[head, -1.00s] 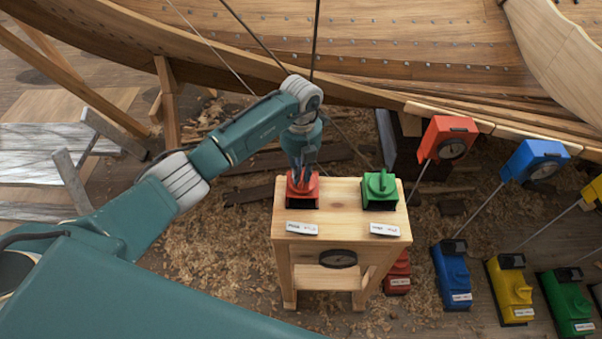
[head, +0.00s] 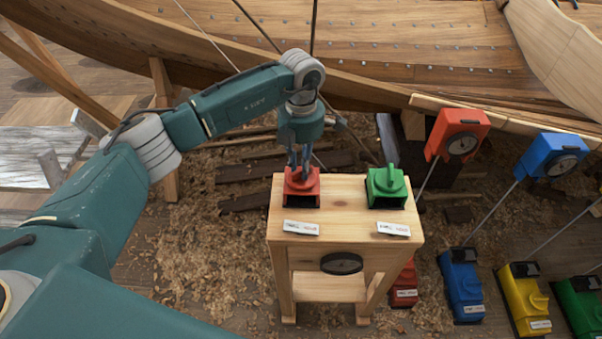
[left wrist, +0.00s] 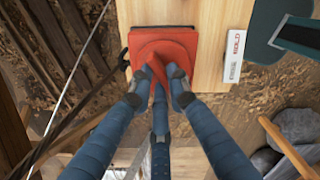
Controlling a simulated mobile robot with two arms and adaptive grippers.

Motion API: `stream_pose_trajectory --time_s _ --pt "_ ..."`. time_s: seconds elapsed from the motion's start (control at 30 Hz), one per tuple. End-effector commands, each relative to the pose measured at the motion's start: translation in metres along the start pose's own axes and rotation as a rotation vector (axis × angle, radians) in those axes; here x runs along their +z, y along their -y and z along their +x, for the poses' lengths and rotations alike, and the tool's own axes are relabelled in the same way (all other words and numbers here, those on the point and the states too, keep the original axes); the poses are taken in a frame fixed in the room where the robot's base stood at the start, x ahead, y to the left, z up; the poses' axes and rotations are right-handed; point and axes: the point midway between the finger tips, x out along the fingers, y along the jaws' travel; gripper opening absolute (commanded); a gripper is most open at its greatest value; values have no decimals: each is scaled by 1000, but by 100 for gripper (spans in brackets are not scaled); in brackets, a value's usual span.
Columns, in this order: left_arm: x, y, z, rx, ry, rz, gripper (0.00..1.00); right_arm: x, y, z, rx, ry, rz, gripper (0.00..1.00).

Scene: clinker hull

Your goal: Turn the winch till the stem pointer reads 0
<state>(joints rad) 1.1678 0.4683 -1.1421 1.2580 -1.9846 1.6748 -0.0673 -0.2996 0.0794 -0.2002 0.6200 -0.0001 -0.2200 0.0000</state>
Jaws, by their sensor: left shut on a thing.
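A red winch-like unit (head: 302,197) sits on the left of a small wooden stand's top (head: 340,196). My left gripper (head: 299,170) reaches down from above and is shut on its raised red knob. In the left wrist view the blue fingers (left wrist: 157,85) close around the knob of the red unit (left wrist: 178,42). A green unit (head: 386,190) with a similar raised handle sits at the right of the stand top. A dark round dial (head: 341,263) is on the stand's front; its pointer is too small to read. My right gripper is not in view.
White labels (head: 301,228) lie before both units. To the right stand a red gauge box (head: 459,134) and a blue gauge box (head: 550,156) on rods, with coloured floor units (head: 461,286) below. The planked hull (head: 400,60) runs behind. Shavings cover the floor.

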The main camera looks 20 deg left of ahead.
Motion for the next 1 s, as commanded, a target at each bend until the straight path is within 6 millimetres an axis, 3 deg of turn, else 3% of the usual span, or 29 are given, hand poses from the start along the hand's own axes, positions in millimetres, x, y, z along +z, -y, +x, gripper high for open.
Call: stream_pose_trajectory --time_s 0.1,0.4,1.0 --pt "0 -2 1 5 2 88 0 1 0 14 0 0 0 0" --pt "2 -2 -1 5 2 246 0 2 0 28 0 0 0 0" --pt "2 -2 -4 6 3 304 0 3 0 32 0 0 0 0"
